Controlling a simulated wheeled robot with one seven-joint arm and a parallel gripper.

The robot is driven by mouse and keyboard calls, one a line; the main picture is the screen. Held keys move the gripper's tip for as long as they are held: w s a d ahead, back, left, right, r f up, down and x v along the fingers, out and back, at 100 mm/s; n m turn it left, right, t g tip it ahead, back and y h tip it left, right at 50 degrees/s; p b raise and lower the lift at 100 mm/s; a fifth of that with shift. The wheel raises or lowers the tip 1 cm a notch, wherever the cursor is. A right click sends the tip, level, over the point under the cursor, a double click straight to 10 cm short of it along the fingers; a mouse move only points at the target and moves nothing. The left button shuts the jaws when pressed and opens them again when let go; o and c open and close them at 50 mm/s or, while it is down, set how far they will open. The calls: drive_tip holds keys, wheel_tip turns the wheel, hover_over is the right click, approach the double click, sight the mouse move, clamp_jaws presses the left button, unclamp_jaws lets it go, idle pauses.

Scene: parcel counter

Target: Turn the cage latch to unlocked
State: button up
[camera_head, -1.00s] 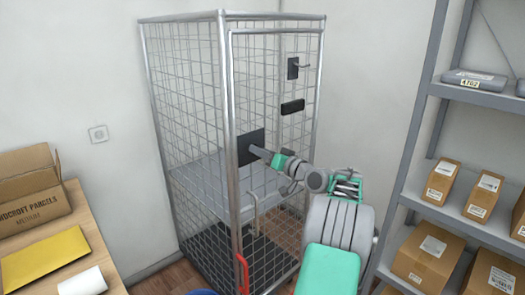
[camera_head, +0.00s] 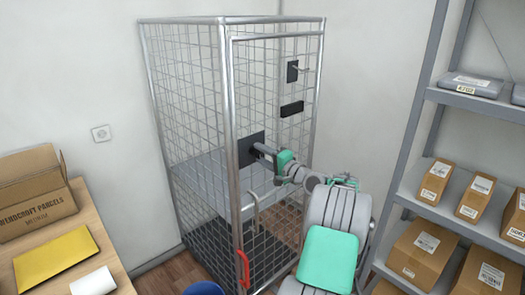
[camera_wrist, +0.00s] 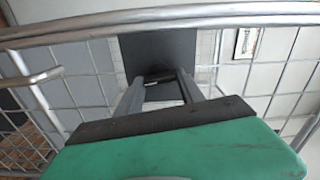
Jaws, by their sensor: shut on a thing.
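The wire cage (camera_head: 232,100) stands in the corner with its door shut. A dark square latch plate (camera_head: 246,141) is on the left side of the door front. It also shows in the wrist view (camera_wrist: 155,48). My gripper (camera_head: 260,150) is at this plate, its fingers reaching toward it. In the wrist view, my gripper (camera_wrist: 158,82) has both fingers on either side of a small dark latch piece (camera_wrist: 158,74) in front of the plate, and is shut on it. The fingers hide much of this piece, so I cannot tell its turn clearly.
A dark plate with a lever handle (camera_head: 293,70) and a dark bar (camera_head: 292,108) are higher on the door. A red handle (camera_head: 243,268) is low on the cage. A parcel shelf (camera_head: 410,160) stands right, a wooden table (camera_head: 105,250) left.

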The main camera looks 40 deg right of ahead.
drive_tip(key=shift+o, duration=0.2)
drive_tip(key=shift+m+p, duration=0.55)
drive_tip(key=shift+m, duration=0.45)
drive_tip(key=o, duration=1.4)
drive_tip(key=shift+c, duration=0.2)
drive_tip(key=s+b, duration=0.2)
drive_tip(key=s, duration=0.5)
drive_tip(key=shift+s, duration=0.4)
